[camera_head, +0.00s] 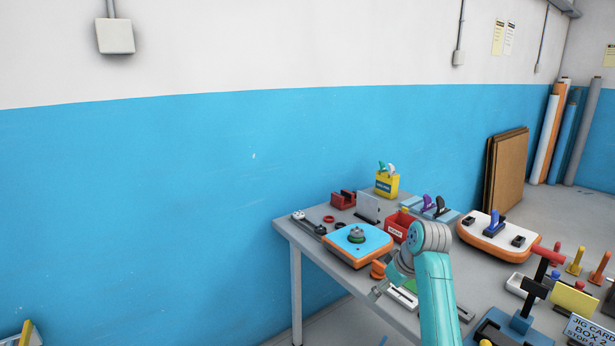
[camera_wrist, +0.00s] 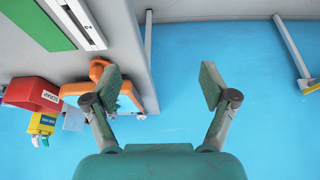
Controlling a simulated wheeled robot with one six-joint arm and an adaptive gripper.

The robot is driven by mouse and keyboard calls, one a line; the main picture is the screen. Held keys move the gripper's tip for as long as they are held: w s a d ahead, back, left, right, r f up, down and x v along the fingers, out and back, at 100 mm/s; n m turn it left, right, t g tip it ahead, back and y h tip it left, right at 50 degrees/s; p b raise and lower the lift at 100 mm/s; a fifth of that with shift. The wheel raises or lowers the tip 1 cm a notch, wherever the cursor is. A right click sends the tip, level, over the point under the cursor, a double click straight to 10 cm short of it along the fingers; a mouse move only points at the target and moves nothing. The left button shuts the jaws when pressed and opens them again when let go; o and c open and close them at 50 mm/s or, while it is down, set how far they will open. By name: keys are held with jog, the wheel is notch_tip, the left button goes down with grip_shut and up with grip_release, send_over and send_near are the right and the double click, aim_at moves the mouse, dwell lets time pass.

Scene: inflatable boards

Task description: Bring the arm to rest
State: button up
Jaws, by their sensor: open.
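My teal arm (camera_head: 435,290) rises from the bottom of the head view and bends over the front edge of the grey table (camera_head: 310,238). Only blue surface shows in the gap. The table's edge lies on the left of that view, close to the left finger.
A blue-topped orange board (camera_head: 357,243) lies left of my gripper. A red bin (camera_head: 399,226), a yellow box (camera_head: 386,184) and a white-topped orange board (camera_head: 496,237) are on the table. Several upright tools stand at the right. The blue wall (camera_head: 150,210) is bare at left.

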jog(key=s+a+f+m+t, duration=0.1)
jog(key=s+f, duration=0.4)
jog(key=f, duration=0.5)
jog(key=s+a+f+m+t, duration=0.15)
jog(key=s+f, duration=0.35)
jog(key=f, duration=0.6)
jog(key=s+f+m+t+h, duration=0.1)
jog(key=s+f, duration=0.3)
jog(key=s, duration=0.5)
jog(key=s+f+m+t+h, duration=0.1)
jog(key=s+f+t, duration=0.1)
jog(key=s+f, duration=0.45)
jog(key=s+r+m+t, duration=0.1)
jog(key=s+r, duration=0.2)
jog(key=s, duration=0.8)
jog(key=s+r+m+t, duration=0.15)
jog(key=s+r, duration=0.25)
jog(key=s, duration=0.8)
jog(key=s+r+t, duration=0.2)
jog(key=s+r, duration=1.2)
jog(key=r, duration=0.2)
jog(key=shift+s+d+t+h, duration=0.2)
jog(key=shift+t+h, duration=0.1)
jog(key=shift+t, duration=0.1)
